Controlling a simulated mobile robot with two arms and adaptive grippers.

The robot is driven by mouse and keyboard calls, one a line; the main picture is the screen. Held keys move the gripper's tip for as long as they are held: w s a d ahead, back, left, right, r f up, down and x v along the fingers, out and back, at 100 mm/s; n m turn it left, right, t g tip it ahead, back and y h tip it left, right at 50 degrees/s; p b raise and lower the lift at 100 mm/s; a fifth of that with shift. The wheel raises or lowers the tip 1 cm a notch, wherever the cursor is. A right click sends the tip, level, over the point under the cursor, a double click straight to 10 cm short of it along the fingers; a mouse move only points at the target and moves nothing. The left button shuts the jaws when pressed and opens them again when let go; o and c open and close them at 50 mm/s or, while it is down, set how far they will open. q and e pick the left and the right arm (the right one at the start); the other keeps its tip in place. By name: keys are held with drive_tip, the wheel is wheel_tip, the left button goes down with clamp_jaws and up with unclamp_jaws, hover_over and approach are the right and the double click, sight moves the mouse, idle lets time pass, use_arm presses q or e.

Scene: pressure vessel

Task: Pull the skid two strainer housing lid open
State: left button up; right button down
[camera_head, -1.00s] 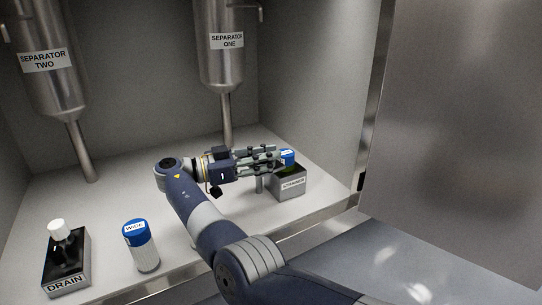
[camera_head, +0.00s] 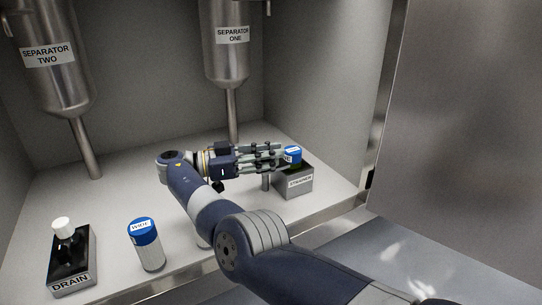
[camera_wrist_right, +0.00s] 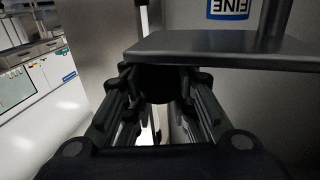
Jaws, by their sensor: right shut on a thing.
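The grey strainer housing (camera_head: 296,183) is a box with a label that reads STRAINER, at the right of the bench in the head view. A blue-capped canister (camera_head: 292,152) stands in its open top. My right gripper (camera_head: 277,156) is just left of the canister, level with its cap. In the right wrist view my right gripper (camera_wrist_right: 160,95) is shut on a dark round piece (camera_wrist_right: 160,82), apparently the lid's handle, below a flat grey plate (camera_wrist_right: 220,48). The plate seems to be the lid; in the head view my fingers hide it. My left gripper is in neither view.
A blue-capped canister labelled WIDE (camera_head: 147,246) and a black DRAIN block (camera_head: 72,262) stand at the front left. Separator one (camera_head: 229,50) and separator two (camera_head: 50,65) hang above the bench. A metal panel (camera_head: 465,130) stands at the right.

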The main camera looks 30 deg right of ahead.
drive_tip(key=c, duration=1.3)
unclamp_jaws()
drive_tip(key=shift+s+a+f, duration=0.15)
drive_tip(key=shift+r, duration=0.2)
wheel_tip(320, 180, up, 10)
drive_tip(key=shift+f, duration=0.15)
drive_tip(key=shift+c, duration=0.3)
